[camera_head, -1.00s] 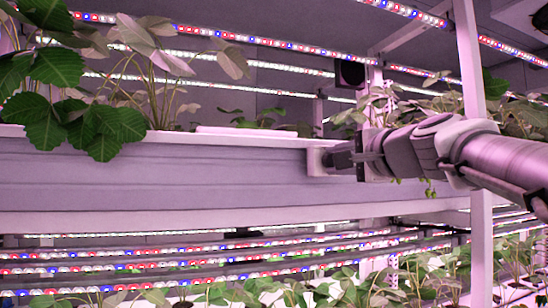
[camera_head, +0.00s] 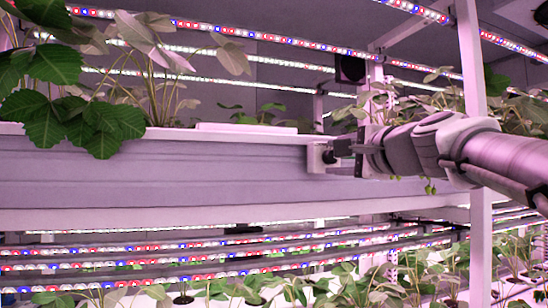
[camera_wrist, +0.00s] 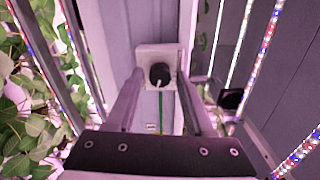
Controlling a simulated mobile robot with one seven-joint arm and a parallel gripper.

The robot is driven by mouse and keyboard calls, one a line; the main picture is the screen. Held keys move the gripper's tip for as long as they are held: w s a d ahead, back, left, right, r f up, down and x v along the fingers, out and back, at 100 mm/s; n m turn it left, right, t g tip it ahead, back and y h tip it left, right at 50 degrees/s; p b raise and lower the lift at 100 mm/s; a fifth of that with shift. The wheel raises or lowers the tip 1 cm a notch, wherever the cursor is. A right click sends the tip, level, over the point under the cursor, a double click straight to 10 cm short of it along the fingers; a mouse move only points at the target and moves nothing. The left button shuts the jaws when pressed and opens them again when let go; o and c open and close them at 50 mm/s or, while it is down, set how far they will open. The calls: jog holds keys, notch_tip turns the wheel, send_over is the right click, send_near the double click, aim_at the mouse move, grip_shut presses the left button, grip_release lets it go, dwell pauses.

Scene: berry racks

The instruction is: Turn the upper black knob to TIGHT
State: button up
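The black knob (camera_wrist: 159,73) sits on a pale square box (camera_wrist: 146,57) in the wrist view, its white mark pointing toward the bottom of the picture. In the head view the knob (camera_head: 328,156) shows on the box (camera_head: 315,160) at the right end of the upper shelf's front. My gripper (camera_wrist: 159,80) is open and empty, with one finger on each side of the knob in the picture. In the head view my gripper (camera_head: 347,155) is just right of the knob, seemingly apart from it. No TIGHT lettering is readable.
The long grey shelf front (camera_head: 150,180) runs left of the box. Leafy plants (camera_head: 100,110) hang over its left part. A white upright post (camera_head: 468,60) stands by my arm. Rows of lights and more plants (camera_head: 340,285) fill the lower tier.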

jog(key=shift+o, duration=0.6)
jog(key=b+v, duration=0.1)
jog(key=v, duration=1.6)
jog(key=shift+s, duration=0.2)
jog(key=s+a+f+n+g+h, duration=0.1)
jog(key=a+f+n+g, duration=0.25)
jog(key=f, duration=0.75)
jog(key=a+f+n+g+h, duration=0.1)
jog(key=a+f+n+g, duration=0.25)
jog(key=f, duration=0.75)
jog(key=s+d+f+n+g+h, duration=0.1)
jog(key=s+f+n, duration=0.3)
jog(key=f, duration=0.5)
jog(key=s+f+n+g+h+p, duration=0.1)
jog(key=s+f+n+g+h, duration=0.1)
jog(key=f, duration=0.7)
jog(key=s+n+g, duration=0.1)
jog(key=s+n, duration=0.1)
jog(key=shift+s+d+f+n+g+h, duration=0.2)
jog(key=shift+d+f+n+g+h, duration=0.1)
jog(key=shift+d+f, duration=0.05)
